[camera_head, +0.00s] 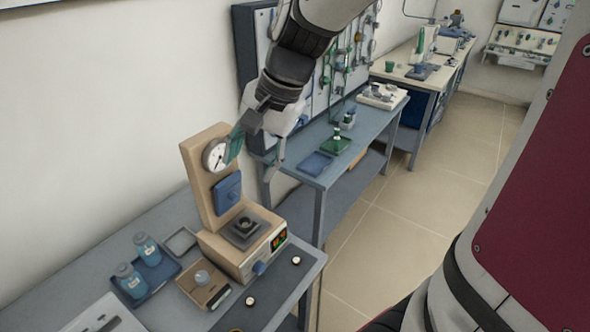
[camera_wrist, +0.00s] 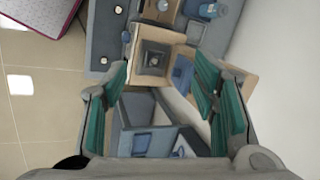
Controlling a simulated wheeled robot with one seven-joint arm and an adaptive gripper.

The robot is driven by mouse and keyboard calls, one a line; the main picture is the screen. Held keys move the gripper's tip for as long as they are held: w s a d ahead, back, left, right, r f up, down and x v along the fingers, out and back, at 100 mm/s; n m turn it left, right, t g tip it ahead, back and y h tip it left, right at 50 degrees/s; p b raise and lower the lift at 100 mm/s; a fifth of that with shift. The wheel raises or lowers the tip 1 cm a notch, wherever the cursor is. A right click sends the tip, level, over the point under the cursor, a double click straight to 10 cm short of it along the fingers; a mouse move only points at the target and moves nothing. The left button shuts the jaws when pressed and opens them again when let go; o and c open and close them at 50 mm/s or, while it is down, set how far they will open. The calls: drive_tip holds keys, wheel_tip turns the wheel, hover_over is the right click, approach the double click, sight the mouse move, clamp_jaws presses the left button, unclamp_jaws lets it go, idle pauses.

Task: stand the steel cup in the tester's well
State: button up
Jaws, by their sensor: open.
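The tester (camera_head: 222,252) is a wooden-bodied stand with a round dial, a blue block on its upright and a small lit display. Its well (camera_head: 245,224) is a dark round opening in a black square plate; it also shows in the wrist view (camera_wrist: 153,58). I cannot make out whether anything stands in it. A small round grey metal piece (camera_head: 202,277) sits on a low wooden block in front of the tester; I cannot tell whether it is the steel cup. My gripper (camera_head: 258,150) is open with nothing between its green-padded fingers, above and behind the tester.
Two blue bottles (camera_head: 137,264) stand in a blue tray left of the tester, beside a small grey dish (camera_head: 181,241). A white tray (camera_head: 103,318) lies at the front left. A second bench (camera_head: 335,165) with a green stand is behind; a tool board hangs on the wall.

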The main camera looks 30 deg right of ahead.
drive_tip(key=s+d+r+n+t+h, duration=0.1)
drive_tip(key=s+r+n, duration=0.4)
drive_tip(key=s+n, duration=0.5)
drive_tip(key=s+t+h, duration=0.1)
drive_tip(key=s+h, duration=0.1)
drive_tip(key=s, duration=0.2)
drive_tip(key=shift+s+r+t, duration=0.4)
drive_tip(key=shift+o, duration=0.6)
